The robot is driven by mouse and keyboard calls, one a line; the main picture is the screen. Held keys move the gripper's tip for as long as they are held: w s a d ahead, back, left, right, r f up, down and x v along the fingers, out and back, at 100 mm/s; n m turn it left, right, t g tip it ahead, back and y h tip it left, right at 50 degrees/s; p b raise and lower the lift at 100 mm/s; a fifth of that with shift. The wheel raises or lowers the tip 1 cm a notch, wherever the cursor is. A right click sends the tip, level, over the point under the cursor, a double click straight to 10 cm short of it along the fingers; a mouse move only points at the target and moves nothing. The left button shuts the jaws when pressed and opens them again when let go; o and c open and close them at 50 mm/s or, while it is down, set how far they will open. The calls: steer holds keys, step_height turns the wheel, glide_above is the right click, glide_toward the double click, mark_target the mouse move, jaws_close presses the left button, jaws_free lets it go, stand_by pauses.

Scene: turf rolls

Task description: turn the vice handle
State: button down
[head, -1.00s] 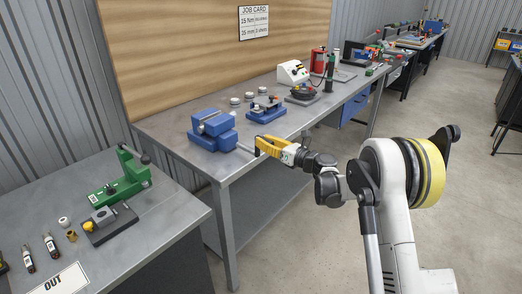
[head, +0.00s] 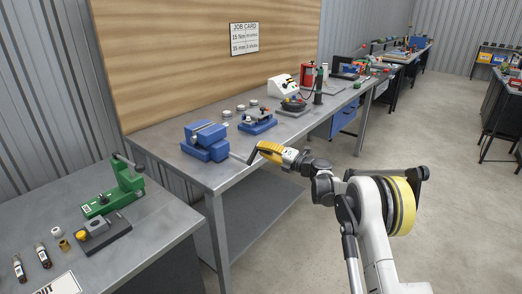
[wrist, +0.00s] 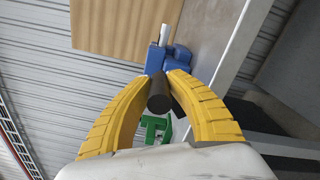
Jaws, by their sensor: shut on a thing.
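The blue vice (head: 205,140) stands on the grey bench near its front left corner. Its screw points out toward the bench's front edge, and the dark handle (head: 252,155) is at the screw's outer end. My gripper (head: 260,152) with yellow fingers is shut on the handle, just off the bench edge. In the wrist view the dark round handle (wrist: 160,96) sits between the two yellow fingers, with the blue vice (wrist: 168,60) behind it. The fingers hide part of the handle.
A small blue fixture (head: 257,122), a black round device (head: 294,105) and a white box (head: 283,86) stand further along the bench. A green press (head: 120,185) is on the left table. The floor right of the bench is clear.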

steer(key=shift+w+d+f+m, duration=0.25)
steer(key=shift+d+f+m, duration=0.2)
steer(key=shift+m, duration=0.25)
steer(key=shift+f, duration=0.1)
steer(key=shift+d+f, duration=0.1)
steer(key=shift+f, duration=0.05)
stand_by(0.5)
steer(key=c, duration=1.2)
jaws_free()
steer(key=shift+c, duration=0.2)
steer(key=shift+w+f, duration=0.1)
steer(key=shift+w, duration=0.05)
